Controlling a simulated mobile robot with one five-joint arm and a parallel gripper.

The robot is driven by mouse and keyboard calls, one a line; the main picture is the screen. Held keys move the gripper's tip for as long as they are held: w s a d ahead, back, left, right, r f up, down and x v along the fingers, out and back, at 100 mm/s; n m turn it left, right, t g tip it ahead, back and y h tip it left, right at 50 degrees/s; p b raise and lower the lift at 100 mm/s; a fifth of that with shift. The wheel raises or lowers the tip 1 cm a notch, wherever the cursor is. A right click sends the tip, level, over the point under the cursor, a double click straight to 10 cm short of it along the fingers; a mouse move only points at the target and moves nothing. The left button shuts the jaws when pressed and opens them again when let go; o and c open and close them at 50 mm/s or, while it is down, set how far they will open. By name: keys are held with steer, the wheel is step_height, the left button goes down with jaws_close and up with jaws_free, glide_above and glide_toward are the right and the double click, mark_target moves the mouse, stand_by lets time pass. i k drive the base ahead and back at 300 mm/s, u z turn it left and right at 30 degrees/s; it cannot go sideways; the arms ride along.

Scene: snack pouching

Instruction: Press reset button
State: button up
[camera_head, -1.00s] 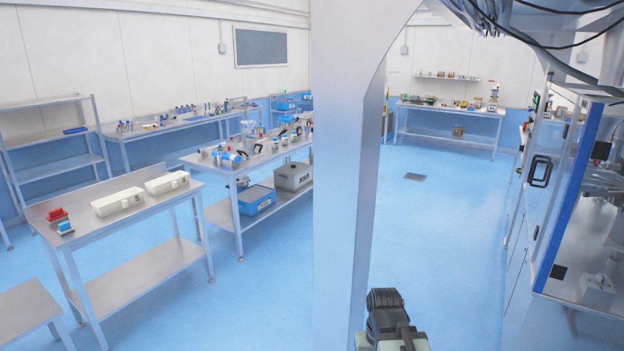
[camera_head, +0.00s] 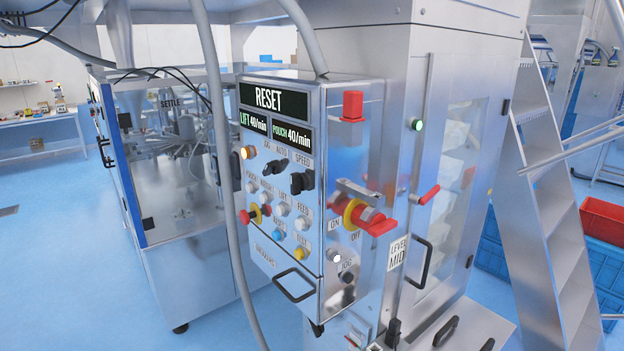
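A metal control box (camera_head: 262,280) stands near the middle of the view, its front angled toward the left. Its top display (camera_head: 268,98) reads RESET, above smaller displays for LIFT and POUCH, each showing 40/min. A blue button (camera_head: 278,234) sits low on the front panel; its small label is too blurred to read surely. Near it are several white buttons, a yellow button (camera_head: 300,253), a red knob with a yellow ring (camera_head: 247,216) and a lit orange lamp (camera_head: 248,152). My gripper is not in view.
A red rotary handle (camera_head: 372,223) juts from the box's right side. A grey conduit (camera_head: 222,150) runs down in front of its left edge. A glazed machine (camera_head: 180,240) stands behind left, a stair ladder (camera_head: 560,220) at right. Blue floor (camera_head: 60,250) at left is clear.

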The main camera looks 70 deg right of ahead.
mark_target(276, 236)
steer(key=u, duration=0.1)
steer(key=k, duration=0.3)
steer(key=u, duration=0.9)
steer(key=i, duration=1.05)
steer(key=z, duration=3.55)
steer(key=k, duration=0.75)
steer(key=z, duration=0.15)
steer(key=i, duration=0.75)
steer(key=u, duration=0.05)
